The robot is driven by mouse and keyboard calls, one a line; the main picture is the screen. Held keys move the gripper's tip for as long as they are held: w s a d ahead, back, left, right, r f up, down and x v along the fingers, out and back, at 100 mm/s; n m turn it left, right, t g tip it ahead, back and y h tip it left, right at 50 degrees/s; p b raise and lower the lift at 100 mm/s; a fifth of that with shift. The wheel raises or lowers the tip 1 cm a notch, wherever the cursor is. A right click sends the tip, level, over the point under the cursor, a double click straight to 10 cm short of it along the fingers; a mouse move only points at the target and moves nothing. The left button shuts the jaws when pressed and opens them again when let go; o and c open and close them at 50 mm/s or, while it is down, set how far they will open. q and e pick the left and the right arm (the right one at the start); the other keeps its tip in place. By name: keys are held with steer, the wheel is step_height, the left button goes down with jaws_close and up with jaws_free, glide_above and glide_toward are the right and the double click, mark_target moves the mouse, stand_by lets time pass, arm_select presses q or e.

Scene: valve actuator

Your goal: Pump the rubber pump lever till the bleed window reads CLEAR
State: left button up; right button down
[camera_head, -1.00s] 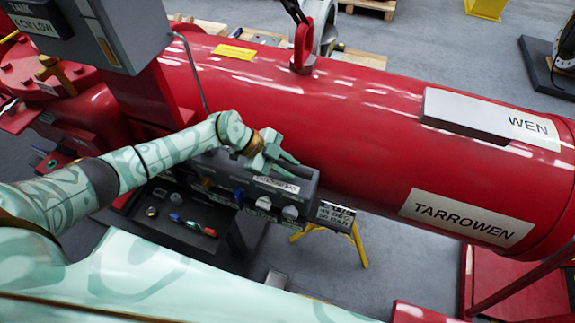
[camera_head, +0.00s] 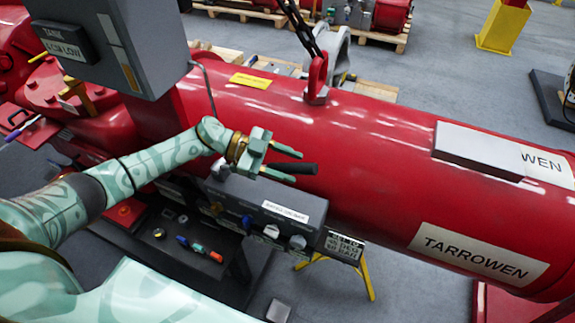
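My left gripper (camera_head: 297,167) is over the dark manifold block (camera_head: 244,195), in front of the red cylinder. Its two pale green fingers are apart and point right. The block carries a white label (camera_head: 285,211) and a row of knobs, including a blue one (camera_head: 247,221) and a grey one (camera_head: 298,242). I cannot make out a bleed window reading. My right gripper is not in view.
The big red cylinder (camera_head: 370,140) marked TARROWEN lies behind the block. A grey box (camera_head: 110,45) stands at upper left. A dark tray (camera_head: 200,265) with coloured markers sits below the block. A black-and-white sign (camera_head: 344,247) hangs at the block's right end.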

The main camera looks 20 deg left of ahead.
arm_select(q)
steer(key=shift+a, duration=0.1)
steer(key=shift+s+a, duration=0.1)
steer(key=shift+a, duration=0.2)
steer(key=b+v, duration=0.3)
steer(key=v, duration=0.8)
steer(key=shift+a, duration=0.1)
